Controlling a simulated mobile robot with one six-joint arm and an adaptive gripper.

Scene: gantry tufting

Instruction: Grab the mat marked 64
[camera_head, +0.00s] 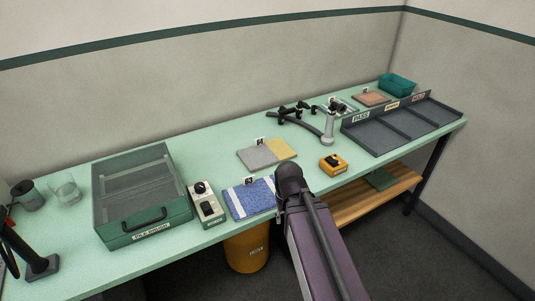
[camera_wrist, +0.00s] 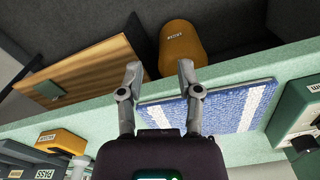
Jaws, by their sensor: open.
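A blue mat with white stripes (camera_head: 253,199) lies flat near the front edge of the bench, with a small tag at its back edge. A grey and yellow mat (camera_head: 262,155) and a pinkish mat (camera_head: 371,98) lie farther back, also tagged. The tag numbers are too small to read surely. In the wrist view the blue mat (camera_wrist: 236,108) lies right of and beneath my gripper (camera_wrist: 159,68). My gripper's fingers are apart and empty, near one end of that mat. My arm hides the gripper and the mat's right end in the head view.
A grey-white device (camera_head: 206,204) and a green lidded case (camera_head: 145,198) stand left of the blue mat. A yellow device (camera_head: 333,164) sits to its right. A dark divided tray (camera_head: 402,127) is farther right. A yellow bin (camera_head: 246,251) stands below the front edge.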

